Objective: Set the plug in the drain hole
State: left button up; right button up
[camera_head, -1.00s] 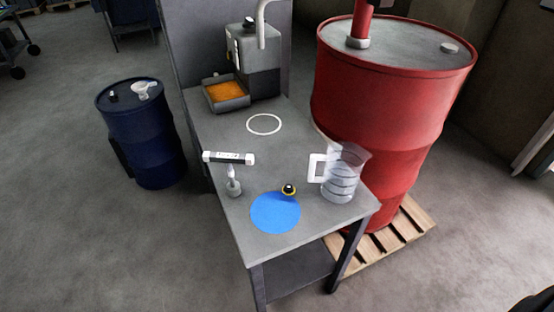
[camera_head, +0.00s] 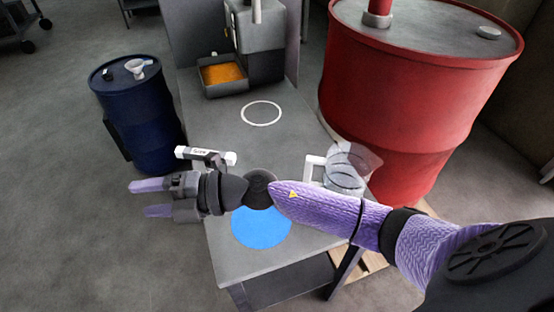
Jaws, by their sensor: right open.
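My right arm reaches across the grey bench from the right. My right gripper (camera_head: 139,199) is open and empty, its two purple fingers pointing left beyond the bench's left edge, above the floor. The small black-and-yellow piece, which may be the plug, is hidden now, apparently behind my right forearm. The blue round mat (camera_head: 262,232) shows below the forearm, partly covered. A grey machine (camera_head: 258,42) stands at the bench's far end, with a tray of orange liquid (camera_head: 222,75) at its front. I cannot make out a drain hole. My left gripper is not in view.
A white-ended tool (camera_head: 205,156) stands near the bench's left edge, just behind my gripper. A clear jug (camera_head: 347,168) stands at the right, close to my forearm. The bench (camera_head: 225,125) is clear around a white ring (camera_head: 262,113). A red drum (camera_head: 410,95) and blue drum (camera_head: 140,118) flank it.

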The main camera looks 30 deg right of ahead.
jog(key=d+f+n+g+h, duration=0.65)
jog(key=d+f+h, duration=0.2)
jog(key=d, duration=0.25)
jog(key=d+r+m+g+h, duration=0.15)
jog(key=d+h, duration=0.55)
jog(key=d, duration=0.7)
jog(key=shift+m, duration=0.3)
jog(key=f+b, duration=0.4)
jog(key=f, duration=0.1)
jog(key=f+b, duration=0.3)
jog(key=shift+w+a+f, duration=0.2)
jog(key=shift+w+a, duration=0.15)
jog(key=shift+w, duration=0.05)
jog(key=shift+f, duration=0.5)
jog(key=shift+r, duration=0.1)
jog(key=shift+c, duration=0.6)
grip_shut()
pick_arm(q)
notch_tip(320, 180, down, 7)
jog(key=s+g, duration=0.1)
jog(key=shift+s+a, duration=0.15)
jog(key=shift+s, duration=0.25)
